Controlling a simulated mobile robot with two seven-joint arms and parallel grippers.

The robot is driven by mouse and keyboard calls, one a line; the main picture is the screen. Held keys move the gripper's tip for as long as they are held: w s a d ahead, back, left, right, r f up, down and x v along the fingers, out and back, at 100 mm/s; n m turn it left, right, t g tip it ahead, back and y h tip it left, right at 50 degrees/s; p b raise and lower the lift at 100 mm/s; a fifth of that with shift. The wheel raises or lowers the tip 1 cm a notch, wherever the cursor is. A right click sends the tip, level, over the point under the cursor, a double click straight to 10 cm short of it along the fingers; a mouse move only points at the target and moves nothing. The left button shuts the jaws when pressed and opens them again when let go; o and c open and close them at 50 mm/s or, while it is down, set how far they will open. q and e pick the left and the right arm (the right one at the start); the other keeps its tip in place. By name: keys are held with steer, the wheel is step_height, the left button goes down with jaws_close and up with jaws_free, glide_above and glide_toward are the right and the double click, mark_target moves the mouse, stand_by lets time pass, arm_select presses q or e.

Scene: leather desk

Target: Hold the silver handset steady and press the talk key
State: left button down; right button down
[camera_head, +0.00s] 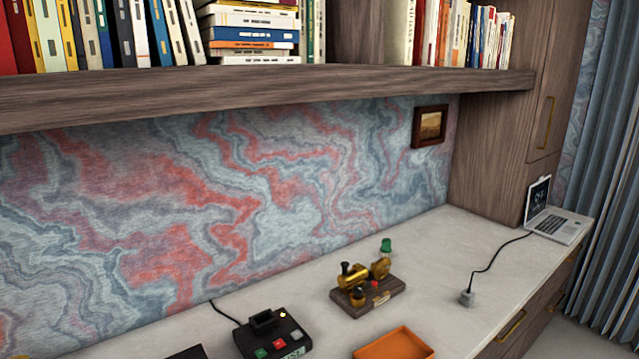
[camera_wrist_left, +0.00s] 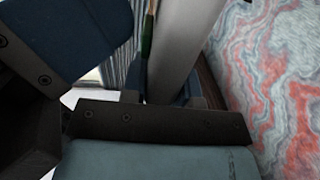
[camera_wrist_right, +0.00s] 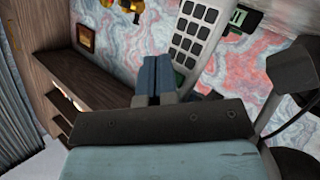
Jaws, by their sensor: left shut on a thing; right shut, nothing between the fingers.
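The silver handset (camera_wrist_right: 196,38) shows its grey keypad side in the right wrist view, tilted. In the left wrist view it is a plain grey bar (camera_wrist_left: 186,45) running up from between the fingers. My left gripper (camera_wrist_left: 165,95) is shut on it. My right gripper (camera_wrist_right: 154,62) is shut and empty, its blue fingertips beside the lower keypad edge. I cannot tell whether they touch it. A dark green patch (camera_wrist_right: 180,78) near the fingertips may be the talk key, partly hidden. Neither gripper nor the handset shows in the head view.
On the pale desk (camera_head: 428,265) are a black base with coloured keys (camera_head: 272,333), a brass engine model (camera_head: 366,284), an orange tray (camera_head: 394,345), a grey plug with cord (camera_head: 467,298) and a laptop (camera_head: 552,224). A bookshelf (camera_head: 260,92) overhangs the desk.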

steer(key=shift+w+a+r, duration=0.35)
steer(key=shift+a+r, duration=0.05)
steer(key=shift+s+d, duration=0.1)
steer(key=shift+s, duration=0.05)
steer(key=shift+s+d+r, duration=0.15)
steer(key=shift+s+d, duration=0.4)
steer(key=shift+s, duration=0.05)
steer(key=s+d, duration=0.4)
steer(key=shift+s+d+f, duration=0.2)
steer(key=shift+s+f, duration=0.1)
steer(key=shift+s, duration=0.05)
stand_by(0.4)
stand_by(1.9)
